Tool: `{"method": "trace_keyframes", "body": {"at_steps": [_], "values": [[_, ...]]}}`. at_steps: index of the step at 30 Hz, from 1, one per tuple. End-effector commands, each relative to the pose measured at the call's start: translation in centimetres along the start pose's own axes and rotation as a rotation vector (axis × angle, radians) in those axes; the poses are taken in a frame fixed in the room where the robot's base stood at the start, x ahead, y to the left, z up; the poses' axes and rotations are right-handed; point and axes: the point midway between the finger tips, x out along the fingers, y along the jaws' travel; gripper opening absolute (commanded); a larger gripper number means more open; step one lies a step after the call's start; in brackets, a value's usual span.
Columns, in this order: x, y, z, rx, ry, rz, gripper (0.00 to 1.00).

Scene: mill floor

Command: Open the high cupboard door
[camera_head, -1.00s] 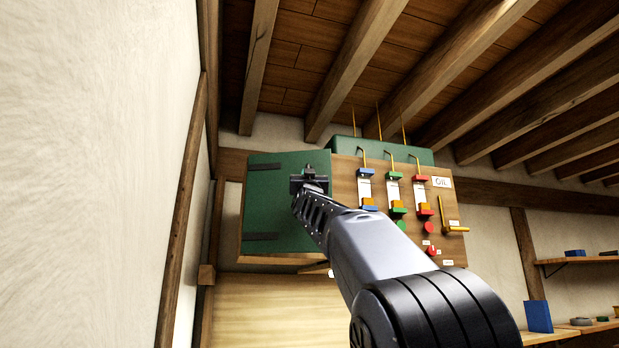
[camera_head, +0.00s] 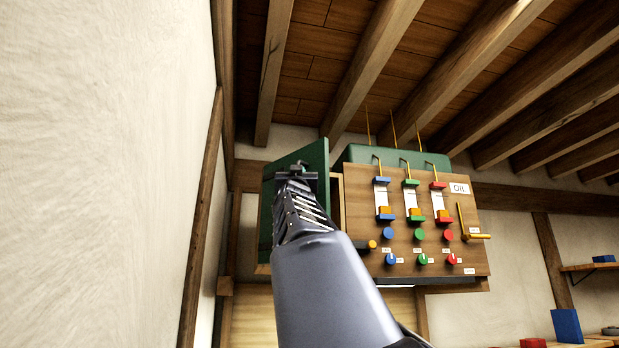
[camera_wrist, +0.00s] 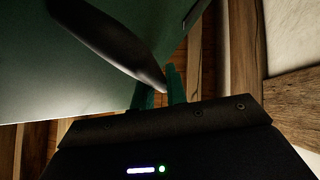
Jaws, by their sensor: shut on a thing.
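The green high cupboard door (camera_head: 292,160) stands partly open, hinged at its left, and is seen at a steep angle. It fills the upper left of the wrist view (camera_wrist: 60,80). My gripper (camera_head: 297,170) is at the door's front face, near its free right edge. In the wrist view my fingers (camera_wrist: 160,90) are closed at the end of a dark, elongated bar (camera_wrist: 115,40) on the door, which looks like its handle. The exact contact is dim there, and my arm hides the lower part of the door in the head view.
Right of the door is a wooden oil panel (camera_head: 425,185) with coloured sliders, knobs and a yellow lever (camera_head: 473,233). A white wall (camera_head: 100,180) runs close on the left. Ceiling beams (camera_head: 370,70) pass overhead. Shelves (camera_head: 590,266) stand at the far right.

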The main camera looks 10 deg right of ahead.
Motion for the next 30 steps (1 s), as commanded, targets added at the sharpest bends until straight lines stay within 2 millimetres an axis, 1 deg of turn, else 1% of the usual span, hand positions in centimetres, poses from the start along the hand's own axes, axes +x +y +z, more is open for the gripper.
{"method": "trace_keyframes", "body": {"at_steps": [1, 4, 9, 24, 25, 27, 28, 30], "values": [[-0.2, -0.8, -1.1, -0.002, 0.015, -0.004, 0.0], [-0.5, -1.6, -1.3, -0.001, 0.014, -0.005, 0.0], [-0.7, -2.2, -1.5, -0.001, 0.013, -0.004, 0.0], [-0.8, -2.3, -1.6, -0.001, 0.014, -0.001, 0.0], [-0.8, -2.3, -1.6, -0.001, 0.014, -0.001, 0.18], [-0.8, -2.2, -1.7, -0.001, 0.014, -0.001, 0.32], [-0.8, -2.2, -1.7, -0.001, 0.014, 0.0, 0.36], [-0.8, -2.1, -1.7, -0.001, 0.015, 0.0, 0.36]]}}
